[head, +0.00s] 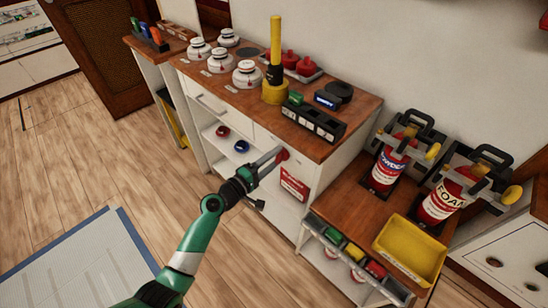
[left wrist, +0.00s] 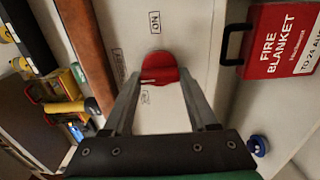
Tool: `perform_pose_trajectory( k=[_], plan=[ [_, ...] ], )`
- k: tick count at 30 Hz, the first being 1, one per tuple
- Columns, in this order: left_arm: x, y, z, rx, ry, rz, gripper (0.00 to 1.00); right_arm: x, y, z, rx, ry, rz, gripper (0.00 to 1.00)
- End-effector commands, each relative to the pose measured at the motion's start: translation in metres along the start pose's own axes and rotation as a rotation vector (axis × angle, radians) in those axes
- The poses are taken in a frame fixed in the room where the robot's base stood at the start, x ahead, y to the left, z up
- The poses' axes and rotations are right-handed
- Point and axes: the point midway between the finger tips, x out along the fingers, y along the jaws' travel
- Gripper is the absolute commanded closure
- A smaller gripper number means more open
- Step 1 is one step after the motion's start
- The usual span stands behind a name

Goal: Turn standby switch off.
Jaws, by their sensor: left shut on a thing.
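The red switch knob (head: 283,155) is on the white front of the wooden-topped cabinet, just below the top's edge. In the left wrist view the red knob (left wrist: 160,67) lies between my fingertips. A label reading "ON" is printed on the panel by it, with other small labels that I cannot read. My left gripper (head: 272,160) reaches up to the knob from the front and is shut on it, a finger on either side. The fingers and the camera angle hide part of the knob. My right gripper is not in view.
A red fire blanket pouch (head: 294,184) hangs on the cabinet front right beside my gripper. A red knob (head: 222,131) and a blue knob (head: 241,146) show to the left. White detectors, a yellow-handled tool (head: 276,50) and a black box stand on top. Extinguishers (head: 386,165) stand right.

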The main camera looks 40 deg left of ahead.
Motion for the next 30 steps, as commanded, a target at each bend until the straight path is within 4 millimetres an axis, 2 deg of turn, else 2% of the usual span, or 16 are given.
perform_pose_trajectory(
  k=[14,15,19,20,30],
  plan=[
    [0.0001,0.0006,0.0001,-0.021,0.000,0.002,0.97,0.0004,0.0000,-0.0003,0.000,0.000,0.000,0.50],
    [0.0001,0.0006,0.0001,-0.021,0.000,0.002,0.40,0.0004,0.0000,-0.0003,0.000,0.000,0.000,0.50],
    [0.0001,0.0005,0.0001,-0.020,0.000,0.001,0.16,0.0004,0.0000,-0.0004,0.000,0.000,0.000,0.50],
    [0.0001,0.0004,0.0001,-0.019,0.000,0.001,0.12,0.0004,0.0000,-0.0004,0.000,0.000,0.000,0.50],
    [-0.0035,0.0001,-0.0001,-0.018,0.000,0.000,0.12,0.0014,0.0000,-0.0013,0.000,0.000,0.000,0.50]
  ],
)
